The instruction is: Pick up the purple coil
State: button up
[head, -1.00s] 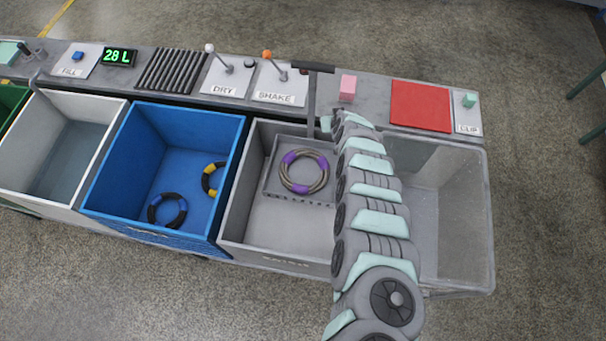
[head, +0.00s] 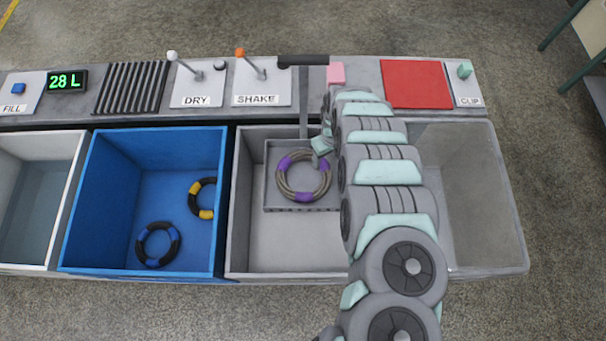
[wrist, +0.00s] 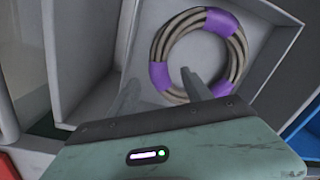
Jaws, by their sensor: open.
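The purple coil (head: 303,177) is a ring of beige-grey hose with purple bands. It lies in a grey tray (head: 272,202) inside the grey bin. The coil also shows in the wrist view (wrist: 160,76), in the upper middle. My gripper (head: 319,152) is at the coil's upper right edge in the head view. In the wrist view my gripper (wrist: 160,92) is open, with one finger over the coil's opening and the other left of the ring, outside it. Whether the fingers touch the coil cannot be told.
The grey bin (head: 240,230) has a black-topped handle (head: 303,60) at its back. A blue bin (head: 75,205) to its left holds a black-blue ring (head: 158,245) and a black-yellow ring (head: 203,198). A clear bin (head: 490,200) stands right.

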aim_at(322, 164)
jog(key=f, duration=0.2)
jog(key=a+f+b, duration=0.1)
jog(key=f, duration=0.1)
jog(key=shift+a+f, duration=0.1)
jog(key=shift+w+f, duration=0.1)
jog(key=shift+f, duration=0.55)
jog(key=shift+c, duration=0.5)
grip_shut()
